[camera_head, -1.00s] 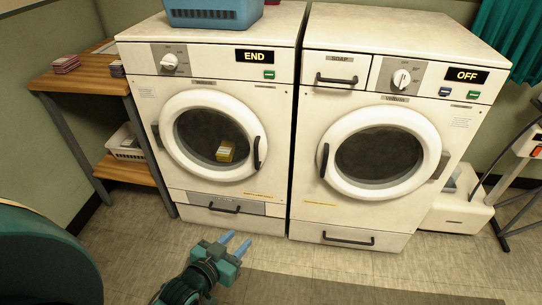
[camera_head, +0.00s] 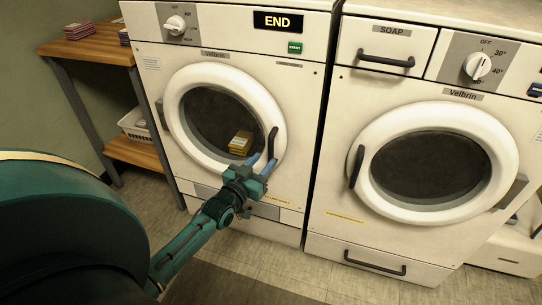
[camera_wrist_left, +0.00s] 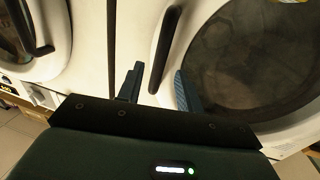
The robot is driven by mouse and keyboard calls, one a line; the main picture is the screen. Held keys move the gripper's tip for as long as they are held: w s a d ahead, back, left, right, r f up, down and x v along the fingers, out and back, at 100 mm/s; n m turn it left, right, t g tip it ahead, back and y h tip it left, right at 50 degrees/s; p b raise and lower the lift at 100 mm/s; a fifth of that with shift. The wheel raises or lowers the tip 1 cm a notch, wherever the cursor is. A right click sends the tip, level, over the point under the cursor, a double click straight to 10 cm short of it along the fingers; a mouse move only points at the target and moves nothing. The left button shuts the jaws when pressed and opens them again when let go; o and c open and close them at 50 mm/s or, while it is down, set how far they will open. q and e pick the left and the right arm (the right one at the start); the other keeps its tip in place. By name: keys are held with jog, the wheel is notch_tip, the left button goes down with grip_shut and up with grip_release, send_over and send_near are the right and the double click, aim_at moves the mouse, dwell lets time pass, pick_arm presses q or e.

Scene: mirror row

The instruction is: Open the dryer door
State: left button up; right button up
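The dryer (camera_head: 305,70) is the left machine, with END on its display. Its round door (camera_head: 183,95) is shut, and a yellow box (camera_head: 240,143) shows behind the glass. The black door handle (camera_head: 272,142) is upright on the door's right side. My left gripper (camera_head: 261,162) is open at the handle's lower end. In the left wrist view the handle (camera_wrist_left: 166,48) lies between the two blue fingers of my left gripper (camera_wrist_left: 158,88), apart from both. I cannot tell how deep the fingers reach around it. My right gripper is not in view.
A second machine (camera_head: 340,200) with a soap drawer (camera_head: 385,59) stands close on the right, its round door shut. A wooden shelf (camera_head: 90,48) with a white basket (camera_head: 138,124) stands at the left. Floor (camera_head: 255,262) is clear in front of the machines.

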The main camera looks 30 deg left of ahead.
aim_at(269, 154)
pick_arm(q)
jog(key=w+b, duration=0.1)
jog(key=w, duration=0.4)
jog(key=shift+w+a, duration=0.1)
grip_shut()
dwell(0.5)
